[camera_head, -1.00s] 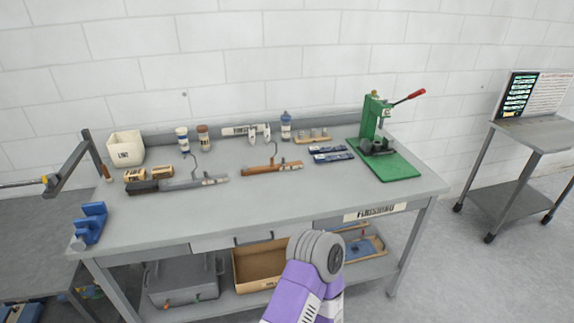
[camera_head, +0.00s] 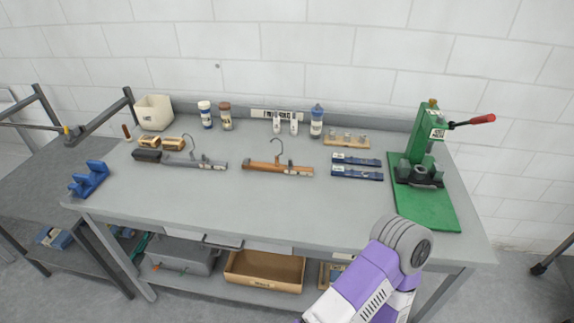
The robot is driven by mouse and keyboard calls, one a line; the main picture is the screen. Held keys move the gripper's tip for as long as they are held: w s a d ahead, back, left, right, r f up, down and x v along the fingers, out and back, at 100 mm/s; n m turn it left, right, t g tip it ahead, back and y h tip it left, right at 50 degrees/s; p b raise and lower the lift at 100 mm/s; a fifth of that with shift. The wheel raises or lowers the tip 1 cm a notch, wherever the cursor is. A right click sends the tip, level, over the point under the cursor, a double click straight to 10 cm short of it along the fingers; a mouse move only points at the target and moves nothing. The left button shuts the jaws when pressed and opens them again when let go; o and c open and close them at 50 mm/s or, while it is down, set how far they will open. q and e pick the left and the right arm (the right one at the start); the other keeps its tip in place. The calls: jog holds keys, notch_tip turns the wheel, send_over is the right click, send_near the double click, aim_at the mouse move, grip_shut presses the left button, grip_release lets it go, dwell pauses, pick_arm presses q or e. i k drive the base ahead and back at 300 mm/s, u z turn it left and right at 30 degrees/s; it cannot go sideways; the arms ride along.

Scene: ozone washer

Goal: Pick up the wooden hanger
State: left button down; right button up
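The wooden hanger (camera_head: 278,169) lies near the middle of the grey workbench, its metal hook pointing to the back. A grey hanger (camera_head: 195,163) with a similar hook lies to its left. One purple and grey arm of mine shows at the bottom right, in front of the bench and apart from the hanger. Neither of my grippers shows in the view.
The workbench (camera_head: 200,205) is clear along its front. A green press (camera_head: 425,185) with a red-tipped lever stands at the right. Blue bars (camera_head: 357,174) lie right of the hanger. Bottles (camera_head: 317,122) and a white bin (camera_head: 154,112) stand behind. A blue fixture (camera_head: 89,179) sits at the front left.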

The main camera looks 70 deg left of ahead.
aim_at(276, 167)
jog(key=u, duration=1.75)
